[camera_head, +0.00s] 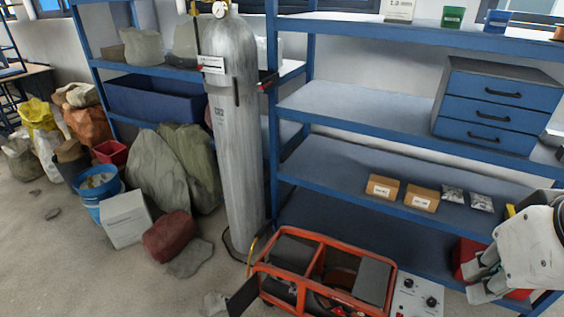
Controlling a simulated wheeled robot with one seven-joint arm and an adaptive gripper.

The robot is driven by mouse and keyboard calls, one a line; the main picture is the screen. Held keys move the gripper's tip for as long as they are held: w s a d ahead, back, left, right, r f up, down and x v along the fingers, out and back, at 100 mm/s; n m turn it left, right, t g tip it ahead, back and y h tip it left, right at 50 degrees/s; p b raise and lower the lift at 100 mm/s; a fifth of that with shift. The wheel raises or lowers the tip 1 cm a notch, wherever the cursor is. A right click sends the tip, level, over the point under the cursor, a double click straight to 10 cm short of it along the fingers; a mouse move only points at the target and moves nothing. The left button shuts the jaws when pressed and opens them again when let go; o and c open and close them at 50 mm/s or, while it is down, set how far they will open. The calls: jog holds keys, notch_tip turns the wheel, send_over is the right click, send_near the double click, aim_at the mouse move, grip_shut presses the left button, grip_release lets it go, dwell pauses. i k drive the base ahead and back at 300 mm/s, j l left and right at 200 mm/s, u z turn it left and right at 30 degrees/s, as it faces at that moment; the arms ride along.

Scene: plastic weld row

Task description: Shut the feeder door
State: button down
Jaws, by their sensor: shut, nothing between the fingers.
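An orange-framed machine (330,262) with dark grey panels stands on the floor at the bottom centre. A dark flat panel (243,297) juts out at its left end, angled away from the frame; it looks like the feeder door standing open, though its hinge is not clear. A light control panel (418,297) with black knobs is at the machine's right, cut by the bottom edge. My gripper (472,282) is at the lower right, shut and empty, right of the control panel and well apart from the dark panel.
A tall grey gas cylinder (235,130) stands behind the machine's left end. Blue shelving (340,165) with small boxes and a drawer unit (497,105) runs behind. A red bin (466,258) is close behind my gripper. Sacks and a blue bucket (98,195) lie left; the lower-left floor is mostly clear.

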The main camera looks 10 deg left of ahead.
aim_at(245, 296)
jog(key=i+j+z, duration=0.2)
jog(key=j, duration=0.95)
jog(key=i+j+z, duration=0.25)
jog(key=j, duration=0.95)
jog(key=j+z, duration=0.2)
jog(key=j, duration=1)
